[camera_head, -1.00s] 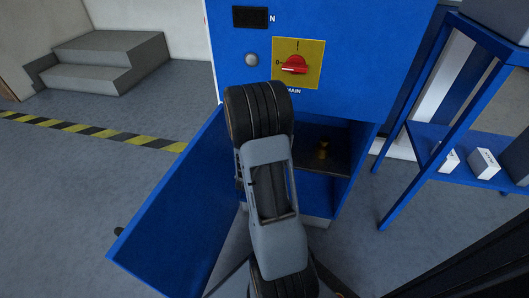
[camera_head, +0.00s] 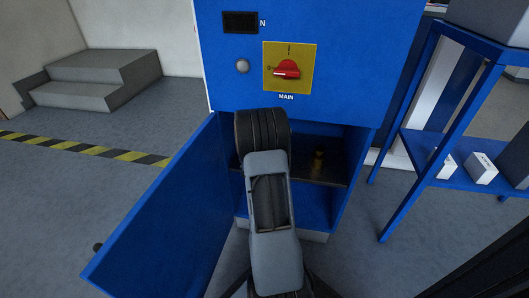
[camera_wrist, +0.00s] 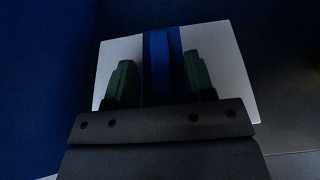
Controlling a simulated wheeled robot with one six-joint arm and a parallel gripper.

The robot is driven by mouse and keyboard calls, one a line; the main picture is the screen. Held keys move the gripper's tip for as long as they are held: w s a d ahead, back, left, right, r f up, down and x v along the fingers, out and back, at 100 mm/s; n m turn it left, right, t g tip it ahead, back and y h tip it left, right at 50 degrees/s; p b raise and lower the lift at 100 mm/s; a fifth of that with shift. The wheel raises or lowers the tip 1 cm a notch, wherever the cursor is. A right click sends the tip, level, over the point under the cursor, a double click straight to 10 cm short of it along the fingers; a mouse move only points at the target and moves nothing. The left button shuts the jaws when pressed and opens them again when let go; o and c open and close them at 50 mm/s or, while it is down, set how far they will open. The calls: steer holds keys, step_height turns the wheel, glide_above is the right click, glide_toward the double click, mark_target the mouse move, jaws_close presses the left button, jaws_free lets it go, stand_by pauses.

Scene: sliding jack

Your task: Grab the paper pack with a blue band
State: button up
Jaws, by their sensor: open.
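The paper pack (camera_wrist: 107,72) is white with a blue band (camera_wrist: 160,58) across its middle, seen in the wrist view. My gripper (camera_wrist: 160,75) is open, with one dark green finger on each side of the blue band. The fingers overlap the pack's white face; I cannot tell whether they touch it. The gripper body hides the pack's near part. In the head view my arm reaches into the lower compartment of the blue cabinet (camera_head: 330,60) and hides the pack and gripper.
The cabinet's blue door (camera_head: 165,220) stands open at the left. A blue rack (camera_head: 415,165) with white boxes (camera_head: 481,168) stands at the right. Grey steps (camera_head: 90,75) are at the back left.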

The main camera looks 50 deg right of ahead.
steer(key=shift+w+d+f, duration=0.15)
steer(key=shift+w+d, duration=0.05)
steer(key=shift+d, duration=0.1)
steer(key=shift+c, duration=0.2)
jaws_close()
stand_by(0.3)
